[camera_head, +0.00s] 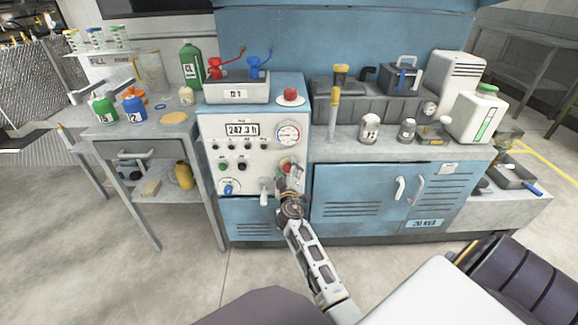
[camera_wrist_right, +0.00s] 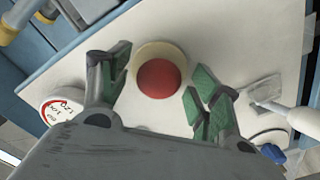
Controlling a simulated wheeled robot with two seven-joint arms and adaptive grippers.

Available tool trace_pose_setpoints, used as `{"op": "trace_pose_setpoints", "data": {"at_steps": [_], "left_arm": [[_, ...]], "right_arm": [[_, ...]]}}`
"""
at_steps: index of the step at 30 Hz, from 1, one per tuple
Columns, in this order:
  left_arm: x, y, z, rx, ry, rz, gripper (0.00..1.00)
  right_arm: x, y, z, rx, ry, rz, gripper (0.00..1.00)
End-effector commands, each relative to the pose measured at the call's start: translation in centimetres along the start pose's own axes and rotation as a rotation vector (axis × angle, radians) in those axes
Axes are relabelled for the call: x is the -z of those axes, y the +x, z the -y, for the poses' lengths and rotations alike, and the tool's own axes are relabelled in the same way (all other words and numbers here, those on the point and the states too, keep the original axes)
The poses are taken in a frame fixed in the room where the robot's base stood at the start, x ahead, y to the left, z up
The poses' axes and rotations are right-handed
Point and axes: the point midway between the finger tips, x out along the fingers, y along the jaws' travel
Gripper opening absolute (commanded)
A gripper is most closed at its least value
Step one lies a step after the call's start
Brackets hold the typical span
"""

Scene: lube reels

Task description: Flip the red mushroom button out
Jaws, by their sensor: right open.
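The red mushroom button (camera_head: 287,166) sits on the white front panel (camera_head: 207,160) of the blue cabinet, low on its right side, partly hidden by my right gripper. In the right wrist view the red cap (camera_wrist_right: 158,79) shows round and whole, with a pale yellow ring (camera_wrist_right: 160,49) behind it. My right gripper (camera_head: 292,183) is in front of the button and open. Its green-padded fingers stand to the left and right of the cap, with gaps showing. Whether they reach beyond the cap's face I cannot tell. My left gripper is out of view.
A dial gauge (camera_head: 288,133) is above the button. A light-coloured lever (camera_head: 265,190) is to its left, and a blue knob (camera_head: 228,187) farther left. Another red knob (camera_head: 291,95) stands on the cabinet top.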

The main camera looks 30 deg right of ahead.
Motion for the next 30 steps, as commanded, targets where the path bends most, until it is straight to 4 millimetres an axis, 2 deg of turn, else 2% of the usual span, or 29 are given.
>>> {"op": "trace_pose_setpoints", "data": {"at_steps": [15, 30], "left_arm": [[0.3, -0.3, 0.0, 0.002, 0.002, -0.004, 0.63], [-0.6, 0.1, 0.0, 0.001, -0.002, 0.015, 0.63]], "right_arm": [[0.1, -0.2, 0.1, -0.001, -0.001, 0.001, 0.63], [0.1, -0.1, -0.1, -0.003, -0.001, -0.001, 0.00]]}}
